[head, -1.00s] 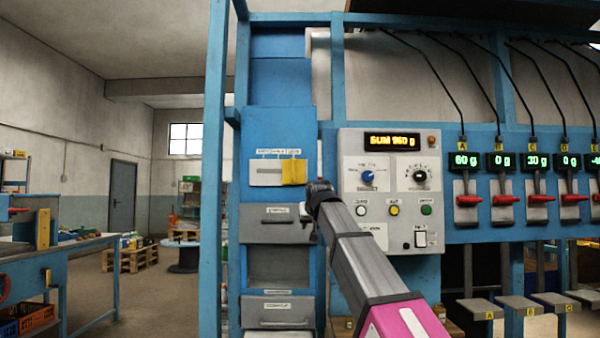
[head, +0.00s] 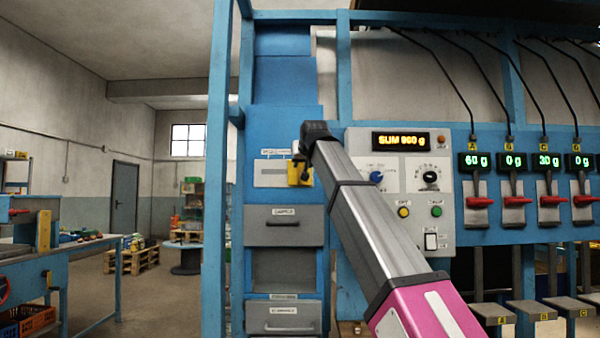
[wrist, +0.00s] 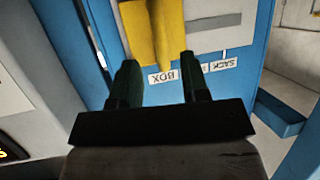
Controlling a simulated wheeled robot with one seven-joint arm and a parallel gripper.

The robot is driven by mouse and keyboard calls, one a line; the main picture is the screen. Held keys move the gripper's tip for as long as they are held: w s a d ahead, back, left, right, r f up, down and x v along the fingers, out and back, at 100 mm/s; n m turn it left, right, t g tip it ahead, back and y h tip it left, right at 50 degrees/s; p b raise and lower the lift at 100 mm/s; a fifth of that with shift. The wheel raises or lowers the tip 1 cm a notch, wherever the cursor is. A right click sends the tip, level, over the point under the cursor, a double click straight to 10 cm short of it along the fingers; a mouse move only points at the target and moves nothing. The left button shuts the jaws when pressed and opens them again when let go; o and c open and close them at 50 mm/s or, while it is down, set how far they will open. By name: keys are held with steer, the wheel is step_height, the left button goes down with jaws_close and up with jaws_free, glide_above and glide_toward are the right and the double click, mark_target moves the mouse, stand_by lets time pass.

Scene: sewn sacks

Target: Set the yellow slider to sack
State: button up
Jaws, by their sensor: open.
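The yellow slider (head: 300,172) sits at the right end of its pale slotted plate (head: 268,174) on the blue column in the head view. In the wrist view the yellow slider (wrist: 155,30) is at the top, close to a label reading BOX, upside down. The SACK label (wrist: 234,62) lies to the right there, beyond the slider. My gripper (wrist: 158,62) is open and empty, its two dark fingertips apart, one toward each side of the slider's near edge. In the head view my gripper partly covers the slider. Whether the fingers touch it, I cannot tell.
Below the slider plate are a grey drawer front (head: 284,226) and an open recess. A control panel (head: 400,240) with knobs and buttons stands to the right, partly behind my arm. Red levers (head: 480,203) line up farther right. Open floor lies to the left.

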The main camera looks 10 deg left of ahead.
mark_target(300, 169)
steer(key=x, duration=0.6)
steer(key=shift+w+a+f, duration=0.1)
steer(key=shift+w+f, duration=0.05)
steer(key=shift+w, duration=0.1)
